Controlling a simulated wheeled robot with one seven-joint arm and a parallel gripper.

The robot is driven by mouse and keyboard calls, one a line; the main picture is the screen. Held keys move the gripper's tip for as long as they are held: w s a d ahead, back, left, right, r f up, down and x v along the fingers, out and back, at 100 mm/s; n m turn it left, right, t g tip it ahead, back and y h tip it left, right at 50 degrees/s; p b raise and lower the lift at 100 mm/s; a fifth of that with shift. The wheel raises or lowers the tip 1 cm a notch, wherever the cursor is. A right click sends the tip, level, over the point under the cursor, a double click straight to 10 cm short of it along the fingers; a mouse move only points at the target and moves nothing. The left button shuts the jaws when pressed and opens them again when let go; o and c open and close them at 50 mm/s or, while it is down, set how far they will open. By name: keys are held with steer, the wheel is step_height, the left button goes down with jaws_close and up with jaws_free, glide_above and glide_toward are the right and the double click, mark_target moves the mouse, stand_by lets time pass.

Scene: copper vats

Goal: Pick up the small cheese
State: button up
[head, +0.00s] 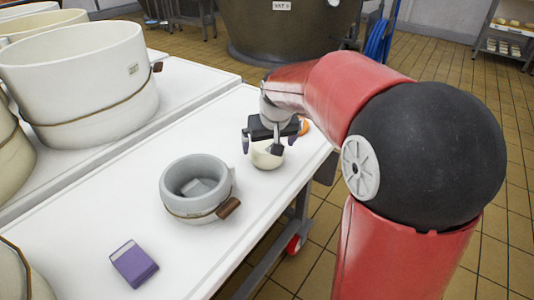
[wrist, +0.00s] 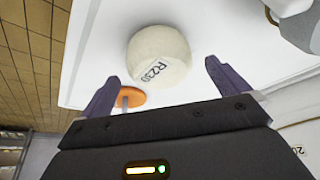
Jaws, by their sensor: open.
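The small cheese (head: 266,154) is a pale round piece on the white table, partly hidden by my gripper in the head view. In the wrist view the cheese (wrist: 159,55) shows whole, with a label reading R239. My gripper (head: 270,144) is above and close to the cheese. In the wrist view its two purple fingers (wrist: 160,80) are spread apart, one toward each side of the cheese, with the cheese ahead of the fingertips. Nothing is held.
A grey-white mould (head: 172,190) with a brown handle stands left of the cheese. A purple box (head: 134,264) lies nearer the front. An orange item (head: 303,126) is beside the cheese. Large cream moulds (head: 75,65) stand on the left. The table's right edge is close.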

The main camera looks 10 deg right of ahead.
mark_target(268, 146)
steer(key=x, duration=0.4)
steer(key=shift+w+d+f, duration=0.1)
steer(key=shift+w+f, duration=0.1)
steer(key=shift+w, duration=0.3)
steer(key=c, duration=1.1)
steer(key=shift+r, duration=0.1)
steer(key=shift+c, duration=0.2)
